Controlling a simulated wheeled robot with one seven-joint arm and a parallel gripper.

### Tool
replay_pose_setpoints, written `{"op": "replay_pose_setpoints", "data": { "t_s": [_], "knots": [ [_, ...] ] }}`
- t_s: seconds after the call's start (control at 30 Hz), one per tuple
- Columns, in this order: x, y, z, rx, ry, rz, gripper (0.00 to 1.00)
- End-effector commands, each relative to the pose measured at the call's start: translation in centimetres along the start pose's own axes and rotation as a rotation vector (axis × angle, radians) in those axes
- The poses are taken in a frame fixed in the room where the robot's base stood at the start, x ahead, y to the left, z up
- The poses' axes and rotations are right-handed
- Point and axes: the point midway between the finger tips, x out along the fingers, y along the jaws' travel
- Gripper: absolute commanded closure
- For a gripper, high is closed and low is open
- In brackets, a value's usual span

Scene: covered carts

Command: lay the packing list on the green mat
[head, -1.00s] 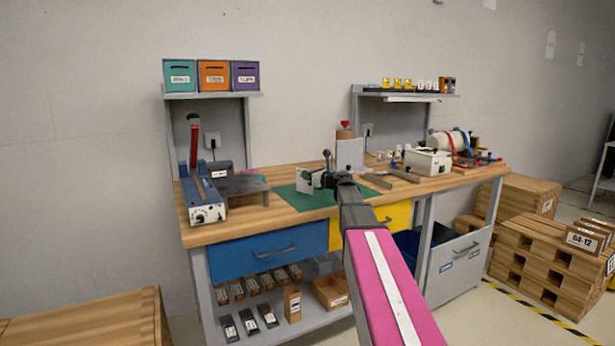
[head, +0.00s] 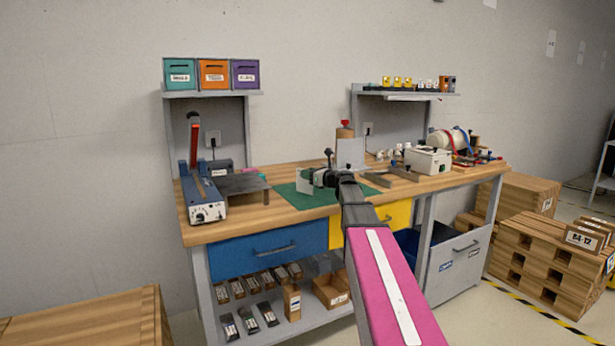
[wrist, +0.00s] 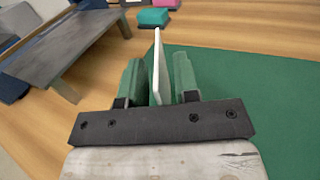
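The green mat (head: 287,193) lies on the workbench and fills the right of the wrist view (wrist: 250,95). My gripper (wrist: 160,75) is low over the mat's left part, its two green fingers apart. A thin white sheet, apparently the packing list (wrist: 157,62), stands nearly edge-on between the fingers, with a narrow gap showing on each side. In the head view a white piece (head: 304,183) shows at my gripper (head: 309,180), upright rather than flat. The sheet's lower edge is hidden by the gripper, so I cannot tell whether it touches the mat.
A dark low stand (head: 238,184) and a blue sealing machine (head: 204,200) are left of the mat. A white upright panel (head: 350,152) stands behind it. Grey parts (head: 400,174) and a white box (head: 428,161) are to the right. Bare wood shows at the front edge.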

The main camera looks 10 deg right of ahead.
Motion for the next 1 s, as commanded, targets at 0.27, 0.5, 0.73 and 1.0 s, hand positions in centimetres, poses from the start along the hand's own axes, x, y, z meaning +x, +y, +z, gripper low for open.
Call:
{"op": "replay_pose_setpoints", "data": {
  "t_s": [0.27, 0.5, 0.73, 1.0],
  "knots": [
    [-6.0, 0.3, -0.1, 0.000, -0.001, -0.002, 0.71],
    [-9.8, 0.1, -0.1, 0.001, -0.001, -0.002, 0.71],
    [-11.2, 0.1, 0.0, 0.001, -0.001, 0.000, 0.71],
    [-11.2, 0.1, 0.0, 0.001, -0.001, 0.000, 0.71]
  ]
}}
